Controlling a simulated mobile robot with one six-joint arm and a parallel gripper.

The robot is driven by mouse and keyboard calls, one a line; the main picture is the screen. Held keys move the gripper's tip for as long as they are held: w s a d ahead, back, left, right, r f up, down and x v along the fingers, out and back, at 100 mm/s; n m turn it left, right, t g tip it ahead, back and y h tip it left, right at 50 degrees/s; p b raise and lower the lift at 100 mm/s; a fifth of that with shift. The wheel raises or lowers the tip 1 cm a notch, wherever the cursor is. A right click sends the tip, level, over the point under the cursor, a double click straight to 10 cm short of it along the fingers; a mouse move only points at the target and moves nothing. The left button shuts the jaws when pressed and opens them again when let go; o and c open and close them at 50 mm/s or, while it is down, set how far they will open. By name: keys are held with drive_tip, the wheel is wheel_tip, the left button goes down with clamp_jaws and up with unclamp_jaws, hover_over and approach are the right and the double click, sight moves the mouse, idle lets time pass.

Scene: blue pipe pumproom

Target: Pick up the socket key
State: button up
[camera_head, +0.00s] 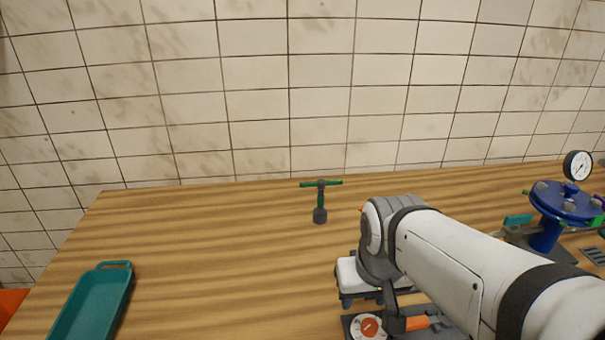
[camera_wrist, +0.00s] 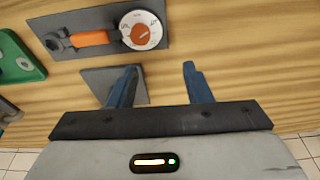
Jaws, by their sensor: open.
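The socket key (camera_head: 320,201) is a T-shaped tool with a green crossbar and a dark shaft ending in a dark round socket. It is on the wooden table near the tiled wall, apart from my gripper, and I do not see it in the wrist view. My gripper (camera_head: 362,300) is in front of the key and to its right in the head view, partly covered by my arm. In the wrist view, its two blue fingers (camera_wrist: 158,80) are spread apart with nothing between them.
A panel with an orange handle and white dial (camera_wrist: 110,36) lies near my fingers. A grey square plate (camera_wrist: 98,84) shows behind the left finger. A teal tray (camera_head: 92,302) is at the left. A blue flanged pipe (camera_head: 567,202) with a gauge (camera_head: 578,165) stands right. The table around the key is clear.

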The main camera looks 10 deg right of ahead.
drive_tip(key=shift+o, duration=0.2)
drive_tip(key=w+r+m+p, duration=0.1)
drive_tip(key=w+r+m, duration=0.2)
drive_tip(key=w, duration=0.4)
drive_tip(key=shift+w+a+r+g, duration=0.25)
drive_tip(key=shift+w+r+g, duration=0.05)
drive_tip(key=shift+r, duration=0.2)
drive_tip(key=m+g+p, duration=0.2)
drive_tip(key=m+p, duration=0.1)
drive_tip(key=m, duration=1.3)
approach(324, 182)
drive_tip(key=f, duration=0.6)
drive_tip(key=shift+s, duration=0.2)
drive_tip(key=shift+w+f, duration=0.2)
drive_tip(key=shift+f, duration=0.05)
drive_tip(key=shift+w+f+m, duration=0.1)
drive_tip(key=shift+f+m, duration=0.2)
drive_tip(key=shift+f, duration=0.05)
drive_tip(key=shift+w+a+f+p, duration=0.1)
drive_tip(key=shift+f+p, duration=0.1)
drive_tip(key=shift+f, duration=1)
drive_tip(key=shift+a+f+p, duration=0.15)
drive_tip(key=shift+f+p, duration=0.05)
drive_tip(key=shift+f, duration=0.95)
drive_tip(key=shift+w+a+f+p, duration=0.1)
drive_tip(key=shift+f+p, duration=0.1)
drive_tip(key=shift+f, duration=1)
clamp_jaws()
